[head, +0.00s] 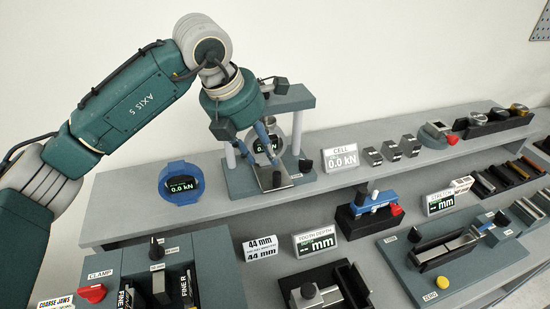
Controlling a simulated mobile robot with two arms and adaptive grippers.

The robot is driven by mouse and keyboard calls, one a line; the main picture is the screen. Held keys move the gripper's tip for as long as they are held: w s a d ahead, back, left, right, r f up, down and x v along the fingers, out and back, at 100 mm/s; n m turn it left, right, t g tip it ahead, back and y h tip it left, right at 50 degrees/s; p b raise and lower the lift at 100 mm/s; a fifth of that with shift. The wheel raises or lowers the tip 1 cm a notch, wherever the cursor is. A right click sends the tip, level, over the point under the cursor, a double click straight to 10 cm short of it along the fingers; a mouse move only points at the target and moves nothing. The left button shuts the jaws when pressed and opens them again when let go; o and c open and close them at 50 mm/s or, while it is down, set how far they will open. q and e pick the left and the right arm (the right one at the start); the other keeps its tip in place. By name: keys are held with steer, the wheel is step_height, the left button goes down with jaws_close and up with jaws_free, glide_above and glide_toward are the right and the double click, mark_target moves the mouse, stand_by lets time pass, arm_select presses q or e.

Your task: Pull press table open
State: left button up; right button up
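The press (305,112) stands on the upper shelf, with a teal top plate, pale columns and a teal base. My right gripper is not in view.
A round blue gauge (181,183) reading 0.0 kN stands left of the press. A CELL display (341,158) and several metal blocks (392,149) stand to the right. The lower bench carries a clamp unit (160,275) and other fixtures. The shelf front before the press is clear.

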mark_target(275, 175)
arm_select(q)
steer(key=p+x, duration=0.3)
steer(key=x, duration=0.6)
steer(key=shift+d+f+p, duration=0.15)
steer(key=shift+f+p, duration=0.1)
steer(key=shift+p, duration=0.1)
steer(key=shift+w+d+f, duration=0.1)
steer(key=shift+f, duration=0.35)
steer(key=shift+c, duration=0.2)
jaws_close()
